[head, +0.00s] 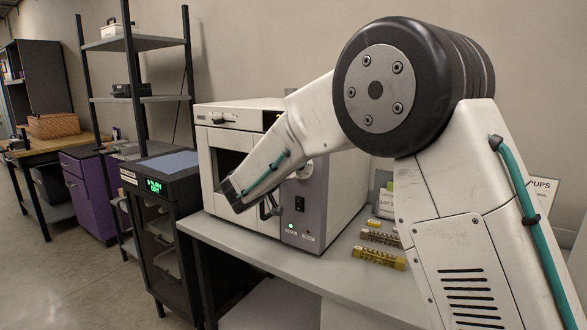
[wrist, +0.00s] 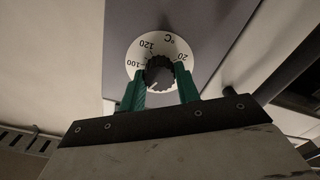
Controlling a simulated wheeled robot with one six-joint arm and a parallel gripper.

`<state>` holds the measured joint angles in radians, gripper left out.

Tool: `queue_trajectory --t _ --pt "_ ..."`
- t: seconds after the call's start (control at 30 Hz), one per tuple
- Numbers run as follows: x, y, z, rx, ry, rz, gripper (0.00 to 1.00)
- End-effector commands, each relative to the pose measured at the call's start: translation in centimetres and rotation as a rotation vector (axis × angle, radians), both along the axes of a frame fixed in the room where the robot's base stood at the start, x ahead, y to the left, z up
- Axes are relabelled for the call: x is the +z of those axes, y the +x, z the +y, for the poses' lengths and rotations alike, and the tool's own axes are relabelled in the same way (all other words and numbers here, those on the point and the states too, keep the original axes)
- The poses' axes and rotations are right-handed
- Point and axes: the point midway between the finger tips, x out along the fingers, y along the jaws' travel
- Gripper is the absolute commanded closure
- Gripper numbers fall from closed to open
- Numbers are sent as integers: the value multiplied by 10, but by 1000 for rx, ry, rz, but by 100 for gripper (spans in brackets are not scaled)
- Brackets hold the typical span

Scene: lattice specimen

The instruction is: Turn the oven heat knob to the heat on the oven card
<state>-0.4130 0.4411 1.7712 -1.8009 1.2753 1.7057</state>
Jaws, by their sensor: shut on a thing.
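The oven heat knob (wrist: 159,74) is dark and ribbed, on a white dial (wrist: 133,66) marked in °C. The figures 120, 100 and 20 show. A white mark on the knob points to the lower left of the wrist view, below the 100. My gripper (wrist: 161,84) has its green fingers shut on the knob, one on each side. In the head view the oven (head: 240,112) stands on the bench, and my arm hides the knob and part of the dial (head: 304,169). A small printed card (head: 385,198) stands right of the oven, partly behind my arm; its text is unreadable.
Brass toothed pieces (head: 378,257) lie on the bench (head: 290,268) right of the oven. A dark cabinet (head: 160,220) with a green display stands to the left. Shelving (head: 140,43) and a purple drawer unit (head: 88,200) are further back. The floor at left is clear.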

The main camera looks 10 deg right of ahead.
Motion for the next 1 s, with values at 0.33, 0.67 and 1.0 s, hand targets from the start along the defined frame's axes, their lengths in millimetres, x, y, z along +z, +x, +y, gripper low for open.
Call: queue_trajectory --t 0.33,0.67,1.0 --pt "-2 -1 0 -1 23 -19 91" --pt "-2 -1 0 -1 23 -18 46" --pt "-1 -3 3 1 23 -20 46"
